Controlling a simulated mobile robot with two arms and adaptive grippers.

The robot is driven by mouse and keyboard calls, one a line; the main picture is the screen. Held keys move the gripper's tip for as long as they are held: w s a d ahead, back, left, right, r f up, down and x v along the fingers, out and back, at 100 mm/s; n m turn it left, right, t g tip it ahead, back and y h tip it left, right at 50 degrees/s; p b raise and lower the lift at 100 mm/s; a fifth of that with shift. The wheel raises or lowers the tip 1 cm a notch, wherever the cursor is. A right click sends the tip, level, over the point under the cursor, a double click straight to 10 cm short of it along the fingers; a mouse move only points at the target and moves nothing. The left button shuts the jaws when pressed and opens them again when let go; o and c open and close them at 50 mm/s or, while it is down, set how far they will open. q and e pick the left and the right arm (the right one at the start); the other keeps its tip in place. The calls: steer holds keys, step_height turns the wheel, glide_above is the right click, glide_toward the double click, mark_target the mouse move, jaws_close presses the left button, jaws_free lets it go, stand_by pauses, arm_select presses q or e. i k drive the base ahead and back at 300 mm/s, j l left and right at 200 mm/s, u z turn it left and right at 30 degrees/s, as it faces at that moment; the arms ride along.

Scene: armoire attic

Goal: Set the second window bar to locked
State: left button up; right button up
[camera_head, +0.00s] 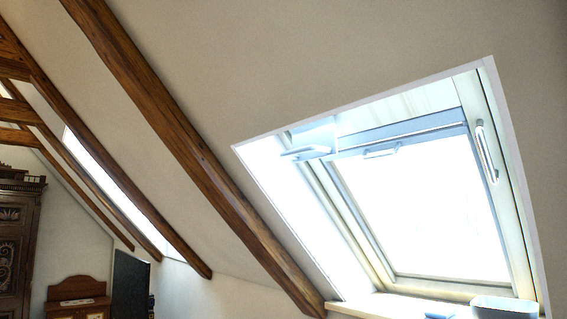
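A bright skylight window (420,215) is set in the sloped ceiling at the right. A pale blue bar (400,132) runs along the top of its sash, with a small light fitting (381,150) below it. A flat pale piece (305,151) sticks out at the bar's left end. A silver handle-like bar (486,152) is on the right side of the frame. A farther skylight (95,165) shows at the left, partly hidden by beams. I cannot tell which part is the second window bar or whether it is locked. Neither gripper is in view.
Dark wooden beams (180,125) slope down across the left and middle. A carved dark armoire (15,235) and a small wooden cabinet (78,292) stand at the lower left. A pale blue container (503,306) sits on the window sill (385,304).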

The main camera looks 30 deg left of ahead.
mark_target(317, 139)
steer(key=u, duration=0.95)
